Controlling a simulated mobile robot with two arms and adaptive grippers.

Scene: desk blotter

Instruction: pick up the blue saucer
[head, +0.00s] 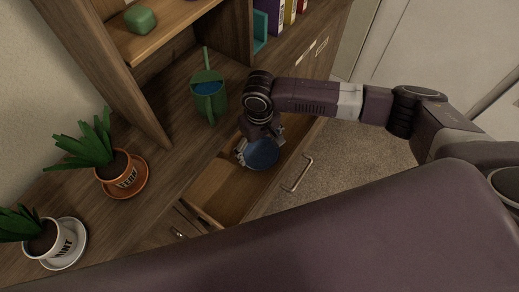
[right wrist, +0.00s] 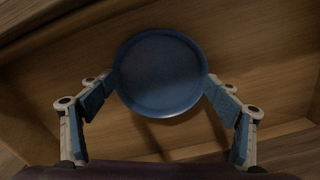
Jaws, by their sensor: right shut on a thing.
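The blue saucer (head: 262,154) is a small round dish, seen at the far end of the open drawer in the head view. My right gripper (head: 258,146) reaches down to it and is shut on it. In the right wrist view the saucer (right wrist: 160,73) sits between the two fingers of my right gripper (right wrist: 160,85), with a pad against each side of its rim. Bare drawer floor shows behind it; I cannot tell how far it is above the floor. My left gripper is not in view.
The open wooden drawer (head: 222,190) has walls close around the gripper. An orange-potted plant (head: 120,175) and a white-potted plant (head: 45,240) stand at left, on saucers. A shelf (head: 165,38) rises behind.

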